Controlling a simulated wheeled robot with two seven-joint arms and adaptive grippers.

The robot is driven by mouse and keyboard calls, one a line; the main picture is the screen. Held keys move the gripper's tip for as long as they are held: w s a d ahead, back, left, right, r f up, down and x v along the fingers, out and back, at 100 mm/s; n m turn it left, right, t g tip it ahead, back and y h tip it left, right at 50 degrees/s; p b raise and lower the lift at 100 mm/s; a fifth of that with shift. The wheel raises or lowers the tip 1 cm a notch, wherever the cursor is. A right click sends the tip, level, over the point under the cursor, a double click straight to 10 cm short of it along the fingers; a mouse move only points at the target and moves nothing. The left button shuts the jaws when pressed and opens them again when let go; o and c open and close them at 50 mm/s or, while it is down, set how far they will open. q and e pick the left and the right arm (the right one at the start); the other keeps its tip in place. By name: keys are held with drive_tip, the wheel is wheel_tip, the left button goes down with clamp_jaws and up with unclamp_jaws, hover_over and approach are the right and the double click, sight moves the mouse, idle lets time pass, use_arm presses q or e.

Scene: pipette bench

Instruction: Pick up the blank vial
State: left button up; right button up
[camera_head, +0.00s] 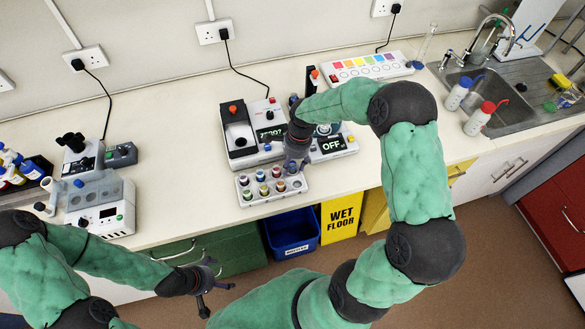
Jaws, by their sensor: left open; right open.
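A pale vial rack (272,198) stands near the front edge of the bench, holding several small vials with coloured caps, such as a red-capped one (264,189). I cannot tell which vial is the blank one. My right gripper (293,165) is open and points down over the rack's right end, hiding part of it. I cannot tell whether it touches a vial there. My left gripper (216,285) is open and empty, low in front of the bench, away from the rack.
Behind the rack stand a device with a lit display (270,132) and one reading OFF (333,145). A white instrument (105,217) is at the left; a sink (500,97) is at the right. A blue bin (292,236) and wet-floor sign (340,217) are below. The bench left of the rack is clear.

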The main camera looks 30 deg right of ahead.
drive_tip(key=c, duration=1)
drive_tip(key=shift+r, duration=0.15)
